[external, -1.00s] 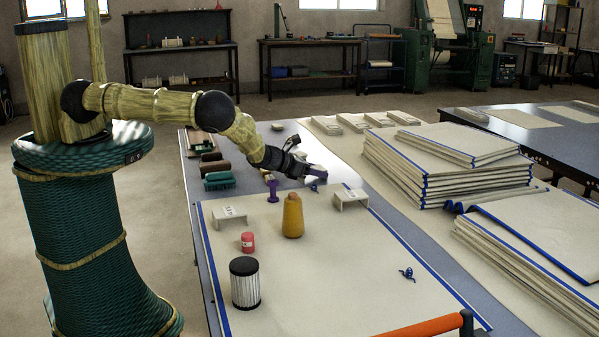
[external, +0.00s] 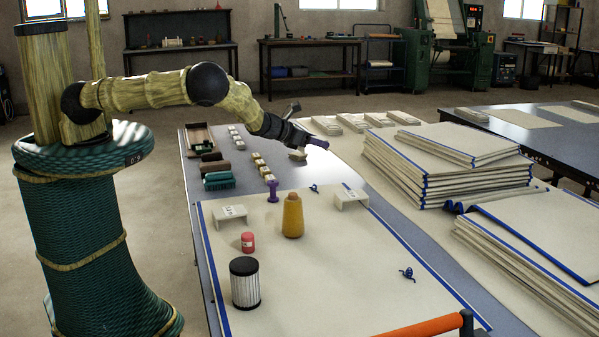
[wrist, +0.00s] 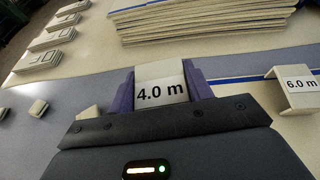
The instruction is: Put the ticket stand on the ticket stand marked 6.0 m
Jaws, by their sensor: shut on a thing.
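My gripper (external: 318,143) is raised over the far part of the table. In the wrist view its two purple fingers (wrist: 159,92) are shut on the sides of a cream ticket stand marked 4.0 m (wrist: 161,85). The ticket stand marked 6.0 m (wrist: 298,90) is at the right edge of the wrist view, apart from the gripper. It appears to be the right-hand white stand (external: 350,198) on the cloth in the external view, where its label is too small to read. Another white stand (external: 229,214) is on the cloth at left.
A yellow cone (external: 293,215), a red spool (external: 247,242), a purple peg (external: 273,191) and a ribbed canister (external: 245,283) stand on or near the cloth. Small cream blocks (external: 258,160) line the grey table. Stacked cloths (external: 440,165) rise at right.

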